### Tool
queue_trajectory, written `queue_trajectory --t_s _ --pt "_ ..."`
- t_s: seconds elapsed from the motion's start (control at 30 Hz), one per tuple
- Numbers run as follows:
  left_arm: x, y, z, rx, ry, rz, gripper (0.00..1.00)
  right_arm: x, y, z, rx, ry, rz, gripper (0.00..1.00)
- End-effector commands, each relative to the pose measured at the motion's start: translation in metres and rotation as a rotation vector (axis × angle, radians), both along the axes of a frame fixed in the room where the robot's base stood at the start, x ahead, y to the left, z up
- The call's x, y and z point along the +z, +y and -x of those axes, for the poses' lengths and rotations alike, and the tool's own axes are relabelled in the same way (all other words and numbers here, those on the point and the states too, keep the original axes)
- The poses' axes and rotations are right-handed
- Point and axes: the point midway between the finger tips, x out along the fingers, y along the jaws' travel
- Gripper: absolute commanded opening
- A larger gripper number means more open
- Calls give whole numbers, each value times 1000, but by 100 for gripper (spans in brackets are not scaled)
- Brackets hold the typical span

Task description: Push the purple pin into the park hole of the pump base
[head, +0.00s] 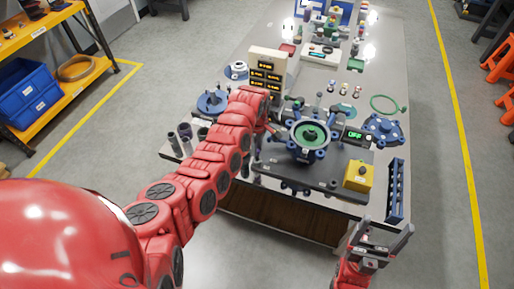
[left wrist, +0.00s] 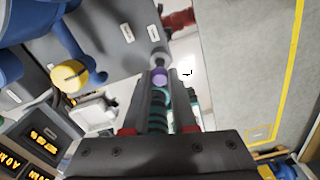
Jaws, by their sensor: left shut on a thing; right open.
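The pump base (head: 335,172) is a dark plate near the table's front edge, carrying a round housing (head: 310,133) with a green centre and dark blue clamps. My left gripper (left wrist: 163,88) is shut on the purple pin (left wrist: 158,77), whose purple part shows between the fingertips. A grey round part (left wrist: 160,59) lies just beyond the pin; I cannot tell whether they touch. In the head view, my left arm mostly hides the left gripper, beside the base's left side. I cannot make out the park hole. My right gripper (head: 382,240) is open and empty, in front of the table.
A yellow box (head: 358,176) stands on the base's right end, beside a blue rack (head: 396,190). A lit display tower (head: 266,72) stands behind the left arm. A blue flanged part (head: 383,129) and green ring (head: 384,104) lie to the right.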

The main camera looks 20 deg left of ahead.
Motion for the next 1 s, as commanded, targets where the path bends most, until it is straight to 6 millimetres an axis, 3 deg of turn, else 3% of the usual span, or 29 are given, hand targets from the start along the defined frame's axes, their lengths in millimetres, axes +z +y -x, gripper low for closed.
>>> queue_trajectory --t_s 1.0 --pt "-19 1 0 0 -1 0 0 -16 0 0 0 0 0 84"
